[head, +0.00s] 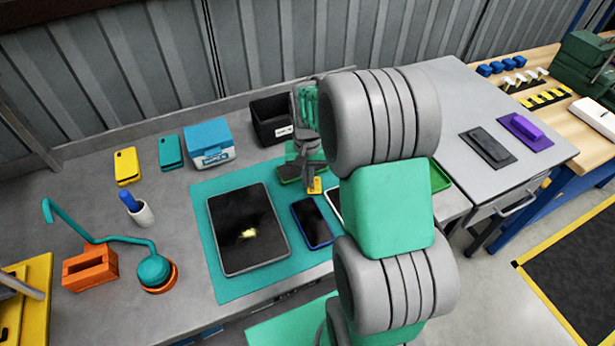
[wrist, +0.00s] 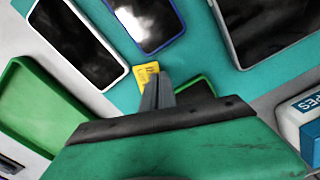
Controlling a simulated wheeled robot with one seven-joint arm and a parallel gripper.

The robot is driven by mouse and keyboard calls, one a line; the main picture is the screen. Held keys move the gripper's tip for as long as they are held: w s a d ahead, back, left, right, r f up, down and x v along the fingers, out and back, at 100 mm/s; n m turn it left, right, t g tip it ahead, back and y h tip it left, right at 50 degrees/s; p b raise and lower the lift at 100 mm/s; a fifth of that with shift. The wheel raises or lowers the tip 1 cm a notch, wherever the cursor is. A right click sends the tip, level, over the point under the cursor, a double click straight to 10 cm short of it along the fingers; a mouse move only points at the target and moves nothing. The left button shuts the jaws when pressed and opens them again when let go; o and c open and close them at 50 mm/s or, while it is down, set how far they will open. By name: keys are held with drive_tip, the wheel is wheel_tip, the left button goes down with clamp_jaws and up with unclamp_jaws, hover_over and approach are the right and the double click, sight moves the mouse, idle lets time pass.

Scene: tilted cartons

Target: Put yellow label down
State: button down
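The yellow label (head: 315,186) is a small flat piece at the tips of my gripper (head: 309,172), over the teal mat (head: 205,207). In the wrist view the label (wrist: 145,72) sticks out past my gripper's fingers (wrist: 157,90), which are close together on it. I cannot tell whether the label touches the mat. A blue-edged phone (head: 313,222) lies on the mat just in front of the label. A large dark tablet (head: 248,230) lies left of that phone. My arm hides part of the bench at the right.
A white-edged phone (wrist: 82,40), a green tray (wrist: 40,105) and a green-edged device (wrist: 195,90) lie around my gripper. A black bin (head: 272,118) and a blue wipes box (head: 210,145) stand behind. A pen cup (head: 143,212) stands left of the mat.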

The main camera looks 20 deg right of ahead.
drive_tip(key=shift+f, duration=0.4)
drive_tip(key=shift+f, duration=0.25)
drive_tip(key=c, duration=1.7)
unclamp_jaws()
drive_tip(key=shift+r, duration=0.1)
